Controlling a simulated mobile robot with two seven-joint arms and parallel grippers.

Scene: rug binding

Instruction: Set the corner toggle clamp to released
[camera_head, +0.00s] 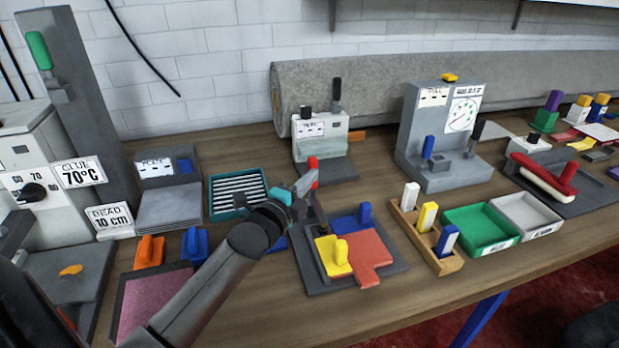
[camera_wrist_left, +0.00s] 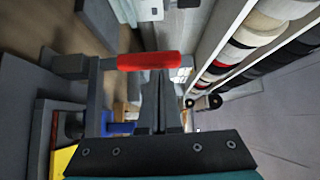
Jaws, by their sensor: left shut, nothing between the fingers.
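The corner toggle clamp has a red handle (camera_head: 313,171), standing roughly upright at the back left corner of a dark plate (camera_head: 385,271). Its lower part is partly hidden behind my left gripper. In the left wrist view the red handle (camera_wrist_left: 148,61) lies across the picture, on a grey clamp arm (camera_wrist_left: 72,66). My left gripper (camera_head: 306,182) is shut and empty, with its fingertips right at the red handle. In the left wrist view, the closed fingers (camera_wrist_left: 158,82) end at the handle's edge; I cannot tell whether they touch it. My right gripper is out of view.
The plate carries yellow (camera_head: 333,256), red (camera_head: 367,255) and blue (camera_head: 352,221) pieces. A teal slotted tray (camera_head: 213,212) lies left of the gripper. A small grey machine (camera_head: 322,137) stands behind the clamp. A wooden block holder (camera_head: 440,262) and green tray (camera_head: 480,228) stand right.

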